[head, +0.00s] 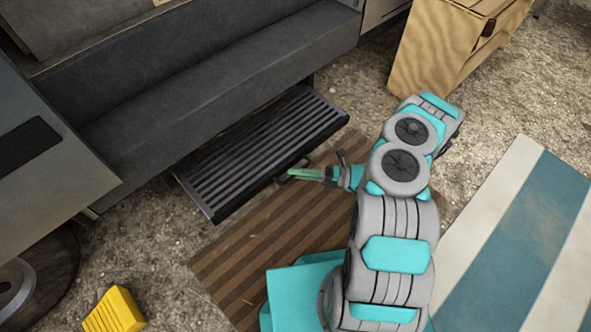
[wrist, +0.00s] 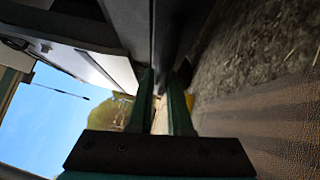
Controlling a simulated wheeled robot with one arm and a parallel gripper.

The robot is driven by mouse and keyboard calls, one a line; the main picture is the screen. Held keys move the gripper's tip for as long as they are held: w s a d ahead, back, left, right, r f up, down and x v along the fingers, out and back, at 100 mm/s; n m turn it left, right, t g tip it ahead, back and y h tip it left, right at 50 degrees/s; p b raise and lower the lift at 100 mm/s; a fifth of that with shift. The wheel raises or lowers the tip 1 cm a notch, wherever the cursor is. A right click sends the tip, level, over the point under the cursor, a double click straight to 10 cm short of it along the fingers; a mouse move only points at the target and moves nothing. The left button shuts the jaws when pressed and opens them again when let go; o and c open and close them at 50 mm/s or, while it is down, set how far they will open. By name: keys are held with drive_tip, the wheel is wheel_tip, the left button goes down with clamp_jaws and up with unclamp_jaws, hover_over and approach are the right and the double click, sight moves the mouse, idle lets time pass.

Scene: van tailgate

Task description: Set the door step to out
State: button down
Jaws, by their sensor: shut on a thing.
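The door step (head: 262,146) is a dark ribbed tread that juts out from under the van's grey sill in the head view. A small dark handle (head: 304,160) is at its front edge. My gripper (head: 290,174) is at this front edge, its green fingers shut on the handle. In the wrist view my gripper's fingers (wrist: 163,95) point along the dark front of the step. The exact contact at the fingertips is partly hidden there.
A brown striped mat (head: 238,268) lies in front of the step. A yellow block (head: 115,312) is at lower left, a wooden crate (head: 425,55) at upper right, and a blue and white striped rug (head: 520,235) at right. Gravel surrounds them.

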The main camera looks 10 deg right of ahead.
drive_tip(key=c, duration=1.2)
unclamp_jaws()
drive_tip(key=shift+s+r, duration=0.1)
drive_tip(key=shift+r, duration=0.25)
drive_tip(key=o, duration=0.3)
drive_tip(key=shift+f, duration=0.2)
drive_tip(key=shift+d, duration=0.1)
drive_tip(key=v, duration=0.7)
drive_tip(key=shift+d, duration=0.35)
